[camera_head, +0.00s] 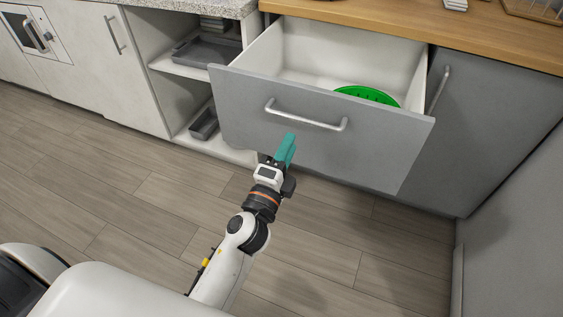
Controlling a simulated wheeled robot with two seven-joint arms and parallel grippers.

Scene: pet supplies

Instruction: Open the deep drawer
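The deep drawer (240,105) is pulled well out of the cabinet, with its white inside showing. Its grey front carries a silver bar handle (318,126). My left gripper (287,144), with teal fingers, is in front of the drawer front, just below the left part of the handle in the picture. I see no handle between the fingers, and they overlap from this angle, so their opening is unclear. A green round thing (368,94) lies inside the drawer. My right gripper is not in view.
An open shelf with grey trays (207,49) is left of the drawer. A closed grey cabinet door (490,130) with a handle is to the right. A wooden counter (400,22) runs above. The wood floor (130,200) in front is clear; a grey panel (515,220) bounds the right.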

